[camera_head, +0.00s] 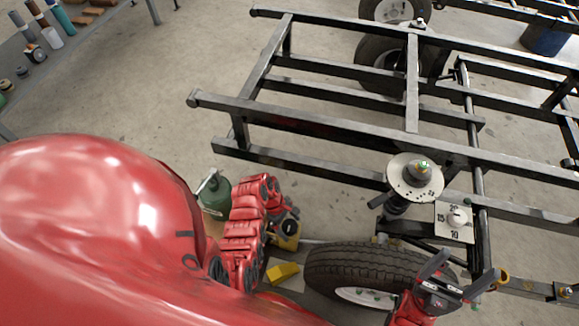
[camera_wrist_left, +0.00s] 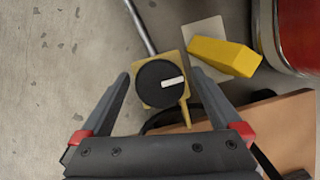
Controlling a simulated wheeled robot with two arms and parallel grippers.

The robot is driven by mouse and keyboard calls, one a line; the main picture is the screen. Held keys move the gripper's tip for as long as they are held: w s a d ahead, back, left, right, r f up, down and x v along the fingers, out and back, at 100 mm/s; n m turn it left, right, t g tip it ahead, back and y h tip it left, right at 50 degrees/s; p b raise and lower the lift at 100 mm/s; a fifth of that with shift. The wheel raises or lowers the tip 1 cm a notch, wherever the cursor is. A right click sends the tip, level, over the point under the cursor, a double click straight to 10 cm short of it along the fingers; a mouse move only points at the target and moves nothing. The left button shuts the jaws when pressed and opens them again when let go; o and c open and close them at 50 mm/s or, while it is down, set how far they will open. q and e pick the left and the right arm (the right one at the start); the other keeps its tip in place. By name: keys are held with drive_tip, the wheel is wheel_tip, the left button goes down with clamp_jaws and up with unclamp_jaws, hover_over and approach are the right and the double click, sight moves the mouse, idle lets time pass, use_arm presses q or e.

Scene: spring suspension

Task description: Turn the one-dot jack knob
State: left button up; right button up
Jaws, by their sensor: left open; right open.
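A yellow jack (camera_wrist_left: 179,72) with a round black knob (camera_wrist_left: 160,88) lies between the fingers in the left wrist view. The knob has a white pointer mark toward the right. No dot count is legible. In the head view the knob (camera_head: 290,227) is small and sits beside the left arm. My left gripper (camera_wrist_left: 160,80) is open, with one finger on each side of the knob and a visible gap to each. In the head view it is partly hidden by its own arm. My right gripper (camera_head: 461,272) is open and empty, near the tyre.
A dial plate (camera_head: 441,231) marked with numbers and a round disc (camera_head: 400,179) stand by the frame.

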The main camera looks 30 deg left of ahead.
use_arm(q)
drive_tip(key=c, duration=1.4)
drive_tip(key=shift+r, duration=0.1)
